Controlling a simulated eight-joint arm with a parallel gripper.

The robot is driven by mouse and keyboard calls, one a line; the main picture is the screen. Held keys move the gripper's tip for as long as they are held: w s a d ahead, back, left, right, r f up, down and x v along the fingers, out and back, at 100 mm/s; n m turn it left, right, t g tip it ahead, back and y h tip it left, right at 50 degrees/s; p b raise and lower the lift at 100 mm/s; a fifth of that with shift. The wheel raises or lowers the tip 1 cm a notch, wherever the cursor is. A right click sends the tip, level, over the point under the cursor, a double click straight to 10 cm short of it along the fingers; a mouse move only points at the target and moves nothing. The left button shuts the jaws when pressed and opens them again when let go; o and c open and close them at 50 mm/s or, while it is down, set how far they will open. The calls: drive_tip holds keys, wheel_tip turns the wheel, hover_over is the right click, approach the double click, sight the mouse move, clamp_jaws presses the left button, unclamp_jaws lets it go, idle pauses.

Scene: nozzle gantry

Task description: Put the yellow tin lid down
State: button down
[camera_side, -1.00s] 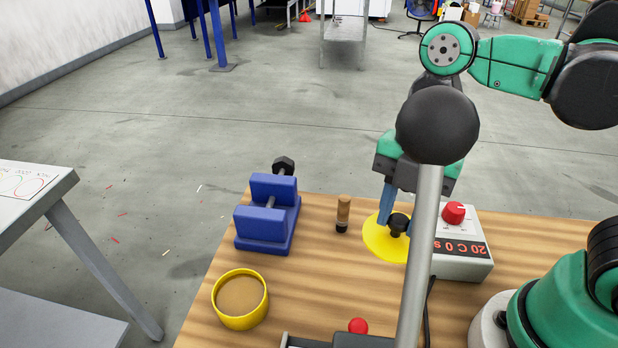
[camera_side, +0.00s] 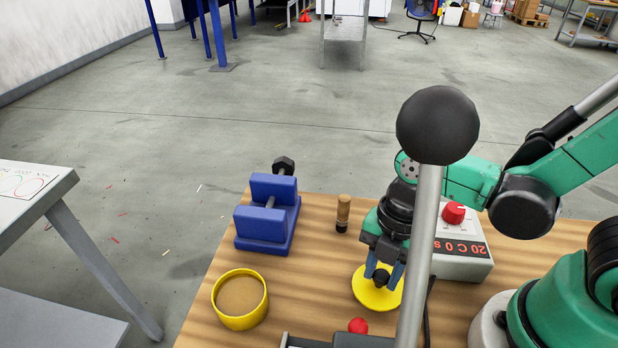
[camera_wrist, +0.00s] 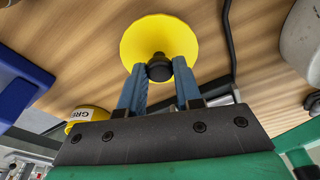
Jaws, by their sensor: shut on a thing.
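The yellow tin lid (camera_side: 366,294) is a flat round disc with a black knob (camera_side: 381,276) on top. My gripper (camera_side: 383,270) is shut on the knob, with its blue fingers pointing down. The lid is low over the wooden bench, in front of the grey control box; I cannot tell whether it touches the wood. In the wrist view the lid (camera_wrist: 150,38) lies beyond my fingertips (camera_wrist: 160,75), which close around the knob. The open yellow tin (camera_side: 240,318), with brown contents, stands to the left on the bench.
A blue vise (camera_side: 262,228) stands at the back left, with a small brown-handled tool (camera_side: 343,212) beside it. The control box (camera_side: 462,248) with a red knob is at right. A grey post with a black ball (camera_side: 437,125) blocks part of the view. Bare wood (camera_side: 310,270) lies between tin and lid.

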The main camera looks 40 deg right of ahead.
drive_tip(key=shift+f, duration=0.7)
drive_tip(key=c, duration=0.6)
unclamp_jaws()
wheel_tip(320, 180, up, 12)
drive_tip(key=d+f, duration=0.1)
drive_tip(key=d, duration=0.1)
drive_tip(key=w+d+m+t, duration=0.3)
drive_tip(key=m+t, duration=0.1)
drive_tip(key=m, duration=0.7)
drive_tip(key=w+d+r+m+t+h, duration=0.1)
drive_tip(key=w+d+m+t, duration=0.2)
drive_tip(key=m, duration=0.8)
drive_tip(key=shift+w+d+m+t+h, duration=0.2)
drive_tip(key=shift+w+m+t+h, duration=0.1)
drive_tip(key=shift+w+t, duration=0.25)
